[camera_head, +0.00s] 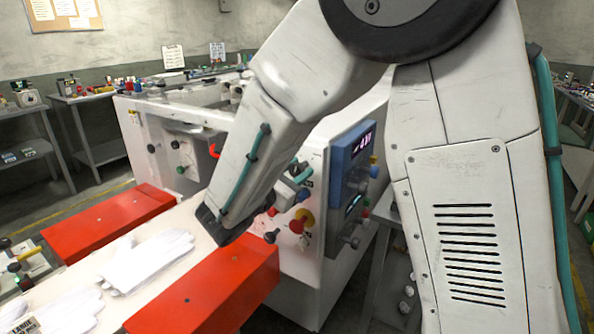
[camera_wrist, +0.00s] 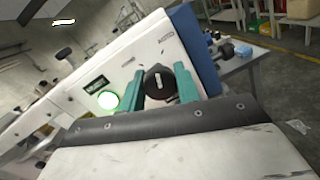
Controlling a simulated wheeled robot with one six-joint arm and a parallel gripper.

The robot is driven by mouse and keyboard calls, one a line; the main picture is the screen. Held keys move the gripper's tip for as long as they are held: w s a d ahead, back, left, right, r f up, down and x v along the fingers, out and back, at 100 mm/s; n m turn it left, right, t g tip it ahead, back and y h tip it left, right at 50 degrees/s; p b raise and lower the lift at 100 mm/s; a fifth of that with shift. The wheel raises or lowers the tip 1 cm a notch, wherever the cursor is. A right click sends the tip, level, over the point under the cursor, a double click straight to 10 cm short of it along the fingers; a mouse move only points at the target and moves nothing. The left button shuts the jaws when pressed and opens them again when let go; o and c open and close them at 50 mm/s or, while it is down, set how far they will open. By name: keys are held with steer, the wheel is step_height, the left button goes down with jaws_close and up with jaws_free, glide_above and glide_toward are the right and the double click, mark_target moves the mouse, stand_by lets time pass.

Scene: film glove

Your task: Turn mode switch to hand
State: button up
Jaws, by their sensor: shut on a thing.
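The mode switch, a black round knob (camera_wrist: 158,82), sits on the white machine panel (camera_wrist: 125,60) in the wrist view. My gripper (camera_wrist: 159,84) has its two teal fingers on either side of the knob and is shut on it. In the head view my arm hides the knob, and a bit of a teal finger (camera_head: 303,172) shows beside the panel. The knob's pointing direction cannot be read for sure.
A lit green lamp (camera_wrist: 108,100) sits left of the knob. In the head view, a blue display box (camera_head: 345,170) stands right of the panel, with a red-and-yellow button (camera_head: 297,225) below. Red guards (camera_head: 115,220) flank a bed with white gloves (camera_head: 150,258).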

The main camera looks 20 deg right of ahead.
steer(key=n+t, duration=0.1)
steer(key=n, duration=0.9)
steer(key=n+t, duration=0.1)
steer(key=n, duration=0.2)
steer(key=shift+n+y, duration=0.3)
steer(key=shift+n, duration=0.1)
steer(key=o, duration=1)
steer(key=shift+c, duration=0.2)
steer(key=r+v, duration=0.1)
steer(key=v, duration=0.6)
steer(key=shift+s+a+f, duration=0.2)
steer(key=shift+a+f, duration=0.15)
steer(key=shift+f, duration=0.2)
